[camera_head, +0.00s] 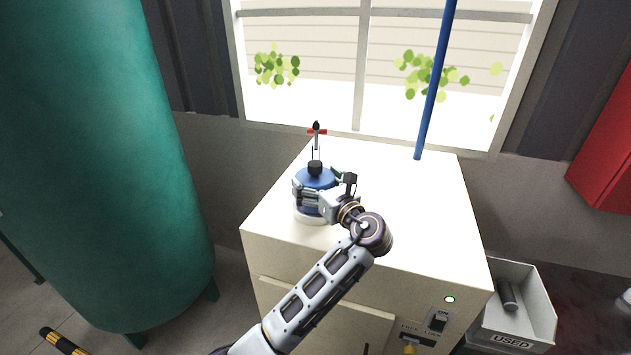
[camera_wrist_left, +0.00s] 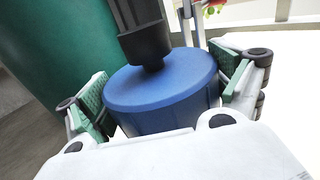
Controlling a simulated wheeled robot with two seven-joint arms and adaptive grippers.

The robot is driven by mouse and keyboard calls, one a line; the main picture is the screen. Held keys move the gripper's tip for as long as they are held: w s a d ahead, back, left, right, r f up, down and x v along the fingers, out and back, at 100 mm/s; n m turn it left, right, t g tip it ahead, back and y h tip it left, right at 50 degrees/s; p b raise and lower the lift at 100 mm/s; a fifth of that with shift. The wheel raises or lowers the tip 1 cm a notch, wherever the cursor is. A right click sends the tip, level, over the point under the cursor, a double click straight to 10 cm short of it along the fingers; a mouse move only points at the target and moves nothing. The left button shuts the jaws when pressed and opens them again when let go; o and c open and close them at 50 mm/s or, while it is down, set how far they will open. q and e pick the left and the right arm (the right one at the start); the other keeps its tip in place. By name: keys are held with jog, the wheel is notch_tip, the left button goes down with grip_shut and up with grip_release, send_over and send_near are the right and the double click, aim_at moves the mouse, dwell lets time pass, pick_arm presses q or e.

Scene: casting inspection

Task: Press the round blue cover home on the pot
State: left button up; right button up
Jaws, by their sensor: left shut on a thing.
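The round blue cover (camera_head: 316,177) with a black knob on top is on the white cabinet's top, over a low pale round part (camera_head: 309,217) that looks like the pot. My left gripper (camera_head: 318,193) is shut on the cover, with its fingers on either side. In the left wrist view the blue cover (camera_wrist_left: 165,98) looks roughly level between the green finger pads of my left gripper (camera_wrist_left: 162,88). The seam between cover and pot is hidden there, so I cannot tell whether the cover is fully seated. My right gripper is not in view.
The white cabinet (camera_head: 400,185) has free room right of the pot. A thin upright with a red crosspiece (camera_head: 316,131) stands behind the cover. A blue pole (camera_head: 436,80) rises at the back right. A large green tank (camera_head: 100,150) stands left; a "USED" bin (camera_head: 545,318) is lower right.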

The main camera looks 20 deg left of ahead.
pick_arm(q)
jog(key=shift+f, duration=0.2)
jog(key=o, duration=0.8)
jog(key=shift+d, duration=0.1)
jog(key=v, duration=1.2)
jog(key=shift+f, duration=0.1)
